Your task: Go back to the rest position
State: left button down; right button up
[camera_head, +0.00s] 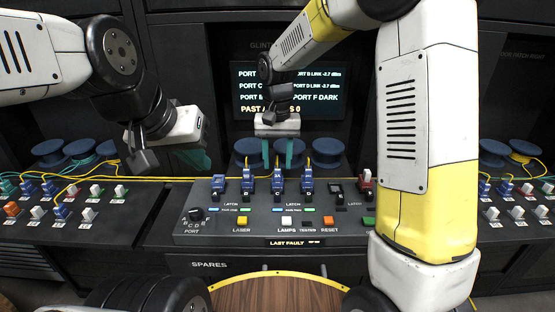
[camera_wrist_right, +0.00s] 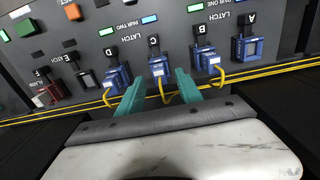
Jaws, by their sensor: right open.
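My right gripper (camera_head: 277,152) is open and empty, with its two teal fingers apart over the back of the console (camera_head: 210,228). In the right wrist view its fingertips (camera_wrist_right: 158,84) point toward the blue connector at port C (camera_wrist_right: 158,66), with a visible gap between the fingers. I cannot tell how far above the connector they are. My left gripper (camera_head: 200,158) hangs at the left, above the left side table; its teal fingers are partly hidden and their gap does not show.
Blue connectors stand at ports A (camera_wrist_right: 247,48), B (camera_wrist_right: 207,61) and D (camera_wrist_right: 117,78), with yellow fibres behind. Port E (camera_wrist_right: 88,80) holds a black part, port F (camera_wrist_right: 46,95) a red one. A screen (camera_head: 318,78) stands behind. Blue spools (camera_head: 327,147) line the back.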

jog(key=s+d+r+t+y, duration=0.1)
jog(key=s+d+r, duration=0.2)
jog(key=r, duration=0.2)
jog(key=s+d+r+t, duration=0.1)
jog(key=s+d+r, duration=0.25)
jog(key=r, duration=0.25)
jog(key=s+d+t, duration=0.2)
jog(key=s+d, duration=0.2)
jog(key=s, duration=0.2)
jog(key=s+d+r+t+y, duration=0.1)
jog(key=s+d+t, duration=0.1)
jog(key=s, duration=0.5)
jog(key=shift+d+r+n, duration=0.3)
jog(key=shift+d, duration=0.55)
jog(key=shift+s, duration=0.1)
